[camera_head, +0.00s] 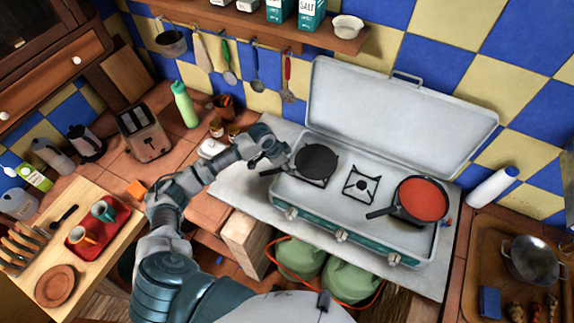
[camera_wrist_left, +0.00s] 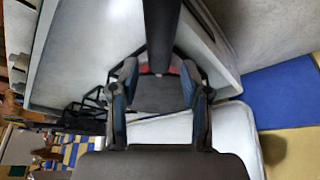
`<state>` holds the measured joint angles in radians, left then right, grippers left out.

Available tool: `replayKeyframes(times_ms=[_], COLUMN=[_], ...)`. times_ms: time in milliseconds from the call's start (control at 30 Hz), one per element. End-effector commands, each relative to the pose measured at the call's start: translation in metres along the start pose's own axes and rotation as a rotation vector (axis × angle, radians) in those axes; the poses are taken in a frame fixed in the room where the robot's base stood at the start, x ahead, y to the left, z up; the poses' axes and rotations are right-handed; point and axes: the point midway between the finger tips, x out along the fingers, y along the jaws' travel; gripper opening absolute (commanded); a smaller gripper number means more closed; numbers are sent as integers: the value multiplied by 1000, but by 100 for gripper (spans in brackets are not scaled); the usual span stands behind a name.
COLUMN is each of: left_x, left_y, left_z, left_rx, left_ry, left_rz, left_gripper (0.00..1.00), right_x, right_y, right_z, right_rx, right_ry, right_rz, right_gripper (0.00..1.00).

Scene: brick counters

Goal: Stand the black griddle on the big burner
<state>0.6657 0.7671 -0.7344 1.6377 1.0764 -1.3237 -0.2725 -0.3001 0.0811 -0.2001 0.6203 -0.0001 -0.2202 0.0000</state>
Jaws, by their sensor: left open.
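The black griddle (camera_head: 317,160) is a flat round pan on the left burner of the open camping stove (camera_head: 284,192); part of the burner's grate shows under its near edge. Its short handle (camera_head: 271,171) points left. My left gripper (camera_head: 281,160) is open beside the griddle's left edge, close above the handle. In the left wrist view the two fingers (camera_wrist_left: 158,78) stand apart, with a dark bar (camera_wrist_left: 162,35) reaching down between them; I cannot tell whether they touch it. The middle burner (camera_head: 362,185) is bare. My right gripper is not in view.
A pan of red sauce (camera_head: 421,200) stands on the right burner, handle pointing left. The raised stove lid (camera_head: 400,105) closes off the back. A toaster (camera_head: 145,132) and green bottle (camera_head: 184,104) are at the left.

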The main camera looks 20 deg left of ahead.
Motion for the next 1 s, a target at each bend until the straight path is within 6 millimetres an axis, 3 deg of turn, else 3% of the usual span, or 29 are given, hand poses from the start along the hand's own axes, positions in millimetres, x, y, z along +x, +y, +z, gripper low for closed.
replayKeyframes(times_ms=[533,700,1000], left_x=[-105,-119,-121], left_y=[-1,0,0], left_z=[-1,-1,-1], left_rx=[0,1,0], left_ry=[2,1,0], left_rz=[-3,-1,0], left_gripper=[47,47,47], right_x=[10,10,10], right_y=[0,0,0], right_z=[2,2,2], right_rx=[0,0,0], right_ry=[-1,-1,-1], right_rz=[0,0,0], right_gripper=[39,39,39])
